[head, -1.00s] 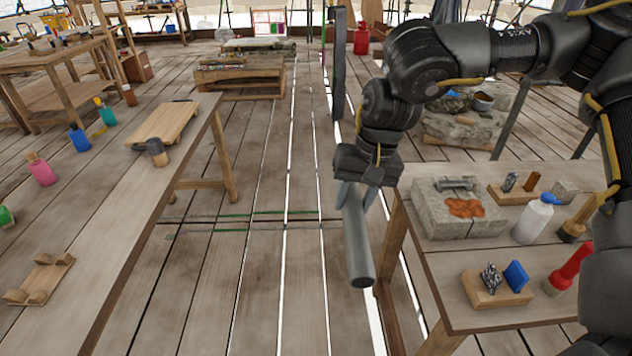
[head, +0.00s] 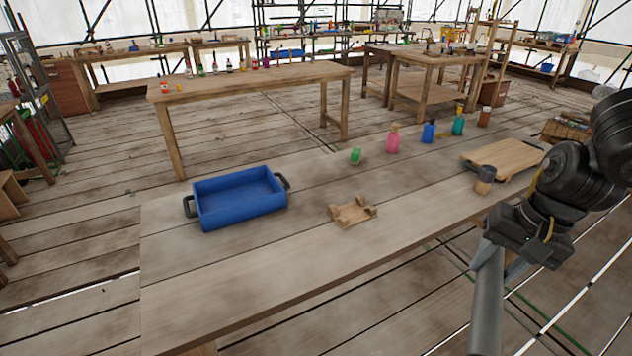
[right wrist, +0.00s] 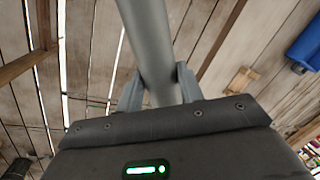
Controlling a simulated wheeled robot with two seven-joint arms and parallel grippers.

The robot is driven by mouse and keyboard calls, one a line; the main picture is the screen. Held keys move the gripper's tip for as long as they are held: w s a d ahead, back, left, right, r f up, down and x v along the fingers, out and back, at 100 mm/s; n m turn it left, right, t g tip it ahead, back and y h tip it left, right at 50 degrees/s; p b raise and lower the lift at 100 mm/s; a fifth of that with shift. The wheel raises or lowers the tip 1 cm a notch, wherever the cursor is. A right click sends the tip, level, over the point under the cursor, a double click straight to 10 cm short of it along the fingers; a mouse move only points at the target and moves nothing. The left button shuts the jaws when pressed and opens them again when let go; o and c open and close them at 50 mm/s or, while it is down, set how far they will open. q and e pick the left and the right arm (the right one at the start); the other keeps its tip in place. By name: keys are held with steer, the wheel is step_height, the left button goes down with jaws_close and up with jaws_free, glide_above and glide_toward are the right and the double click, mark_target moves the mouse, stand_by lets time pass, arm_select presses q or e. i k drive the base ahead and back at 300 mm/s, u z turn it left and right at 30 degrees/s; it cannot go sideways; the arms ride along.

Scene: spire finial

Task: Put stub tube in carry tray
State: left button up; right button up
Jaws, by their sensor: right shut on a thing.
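The stub tube (head: 487,305) is a plain grey cylinder. My right gripper (head: 493,258) is shut on it near its upper end, and the tube hangs down at the lower right of the head view, in front of the long table. In the right wrist view the tube (right wrist: 148,45) runs up from between the fingers (right wrist: 157,92). The carry tray (head: 238,200) is a blue open box with dark handles, standing empty on the left part of the table, well to the left of my right gripper. My left gripper is not in view.
The long wooden table (head: 215,283) holds a small wooden cradle (head: 352,212), a mallet-like tool (head: 484,179), a wooden board (head: 503,158) and several coloured bottles along its far side. The tabletop in front of the tray is clear.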

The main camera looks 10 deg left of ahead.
mark_target(238, 195)
steer(key=u, duration=1.7)
steer(key=i, duration=0.7)
steer(key=u, duration=0.2)
